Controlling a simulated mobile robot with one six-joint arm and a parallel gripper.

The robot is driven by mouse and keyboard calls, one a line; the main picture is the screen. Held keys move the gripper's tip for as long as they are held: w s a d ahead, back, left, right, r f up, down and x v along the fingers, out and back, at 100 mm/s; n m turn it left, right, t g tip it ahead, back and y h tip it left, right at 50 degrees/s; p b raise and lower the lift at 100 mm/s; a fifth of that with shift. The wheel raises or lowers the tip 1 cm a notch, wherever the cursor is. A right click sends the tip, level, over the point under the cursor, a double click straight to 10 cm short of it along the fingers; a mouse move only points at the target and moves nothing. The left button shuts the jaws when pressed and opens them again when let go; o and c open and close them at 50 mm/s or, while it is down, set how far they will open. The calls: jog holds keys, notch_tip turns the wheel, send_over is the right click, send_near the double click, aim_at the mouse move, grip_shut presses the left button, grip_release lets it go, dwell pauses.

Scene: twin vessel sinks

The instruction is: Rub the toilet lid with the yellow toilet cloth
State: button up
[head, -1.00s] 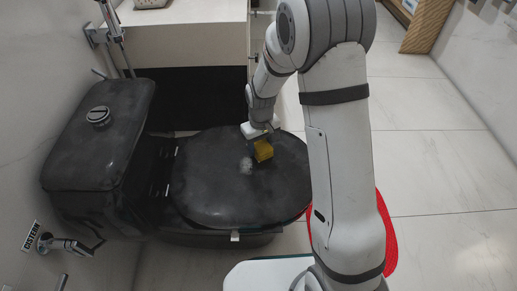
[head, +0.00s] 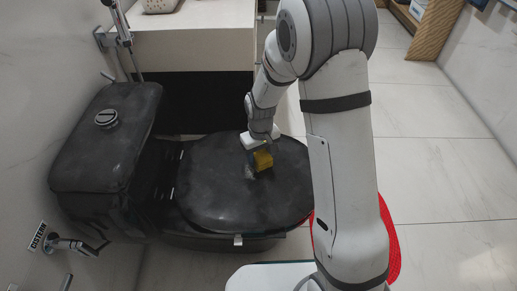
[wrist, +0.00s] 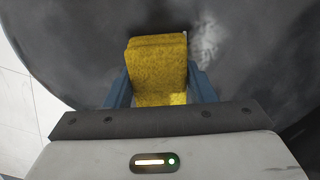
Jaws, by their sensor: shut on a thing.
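The toilet lid (head: 220,195) is black, closed and lies flat on the toilet. A pale smudge or glare patch shows on it beside the cloth. The yellow cloth (head: 263,160) is a folded block at the lid's upper right part. My gripper (head: 259,150) is shut on the cloth and points down over the lid. In the wrist view, the blue fingers of my gripper (wrist: 160,92) flank the yellow cloth (wrist: 158,62), with the dark lid (wrist: 75,45) behind it. I cannot tell for sure whether the cloth touches the lid.
The black cistern (head: 107,135) with a round button stands left of the lid. A pale counter (head: 195,45) is behind. A wall tap (head: 70,243) with a "CISTERN" label is at the lower left. Open tiled floor (head: 445,150) lies at right.

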aim_at(260, 168)
jog(key=shift+s+a+r, duration=0.1)
jog(key=shift+s, duration=3.8)
jog(key=shift+a, duration=0.9)
jog(key=shift+w+d+p, duration=0.1)
jog(key=shift+w+p, duration=0.3)
jog(key=shift+w, duration=1.45)
jog(key=shift+w+d+p, duration=0.1)
jog(key=shift+w+p, duration=0.65)
jog(key=shift+w, duration=2.8)
jog(key=shift+r+p, duration=2.3)
jog(key=shift+r, duration=0.75)
